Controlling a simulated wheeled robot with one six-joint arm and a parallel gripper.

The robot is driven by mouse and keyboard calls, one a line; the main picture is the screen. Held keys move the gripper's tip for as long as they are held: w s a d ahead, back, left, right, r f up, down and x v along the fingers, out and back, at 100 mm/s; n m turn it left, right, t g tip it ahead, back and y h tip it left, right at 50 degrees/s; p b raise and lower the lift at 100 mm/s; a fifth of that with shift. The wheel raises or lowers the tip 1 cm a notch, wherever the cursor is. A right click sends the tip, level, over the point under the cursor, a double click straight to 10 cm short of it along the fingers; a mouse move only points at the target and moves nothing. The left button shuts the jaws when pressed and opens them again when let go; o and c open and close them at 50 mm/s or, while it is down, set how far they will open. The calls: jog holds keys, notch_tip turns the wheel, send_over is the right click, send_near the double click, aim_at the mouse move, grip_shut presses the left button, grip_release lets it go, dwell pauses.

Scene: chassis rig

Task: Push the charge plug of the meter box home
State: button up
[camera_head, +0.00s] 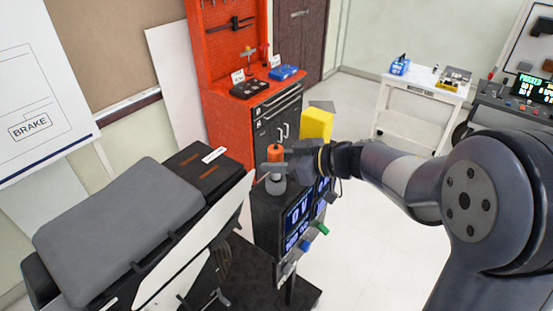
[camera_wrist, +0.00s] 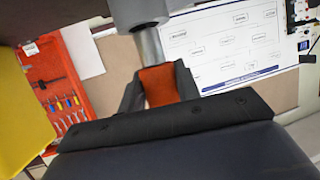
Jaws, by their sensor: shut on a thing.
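The meter box (camera_head: 268,218) is a dark upright case with lit blue displays, on a black stand in the middle of the head view. The charge plug (camera_head: 274,151) has an orange body and stands roughly upright over a grey round part on the box's top. My gripper (camera_head: 275,162) comes in from the right and is shut on the plug. In the wrist view the plug's orange body (camera_wrist: 160,86) sits between the two dark fingers, with a grey cylinder (camera_wrist: 147,42) beyond it. The fingers partly cover the plug, and I cannot tell how deep it sits.
A yellow block (camera_head: 316,124) shows just behind my gripper. A grey padded seat (camera_head: 120,215) with a black case stands close left of the meter box. Coloured connectors (camera_head: 321,229) stick out of the box's front.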

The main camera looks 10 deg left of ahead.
aim_at(277, 178)
jog(key=shift+f+b, duration=0.55)
jog(key=shift+f, duration=1.1)
jog(key=o, duration=1.2)
jog(key=b+v, duration=0.1)
jog(key=v, duration=0.9)
jog(key=shift+s+d+r, duration=0.1)
jog(key=shift+d+r, duration=0.1)
jog(key=shift+d, duration=0.15)
